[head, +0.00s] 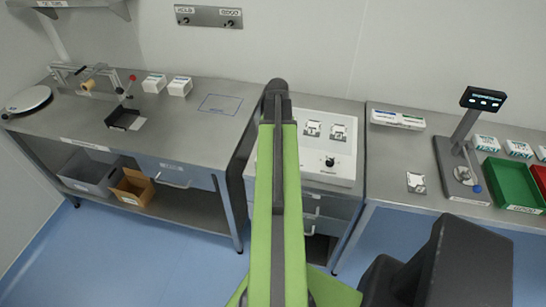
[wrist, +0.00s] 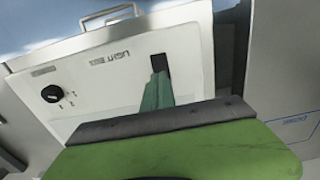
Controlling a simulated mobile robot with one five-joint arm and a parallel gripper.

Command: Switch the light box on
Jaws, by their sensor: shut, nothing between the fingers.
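The white light box (head: 345,145) stands on the middle bench, its left part hidden behind my arm in the head view. In the wrist view its panel (wrist: 105,72) appears upside down, with a "LIGHT" label. A dark switch (wrist: 160,62) sits beside that label. My gripper (wrist: 158,78) is shut and empty, with its tip right at the lower edge of the switch in the picture. I cannot tell whether it touches. The switch's position is unclear. In the head view my gripper is hidden by the arm.
A black knob (head: 330,161) is on the same panel, also in the wrist view (wrist: 51,94). A drawer handle (wrist: 110,15) is at the box's front side. The left bench (head: 190,125) holds white boxes and a clamp fixture. The right bench holds a scale display (head: 483,99) and green tray (head: 512,185).

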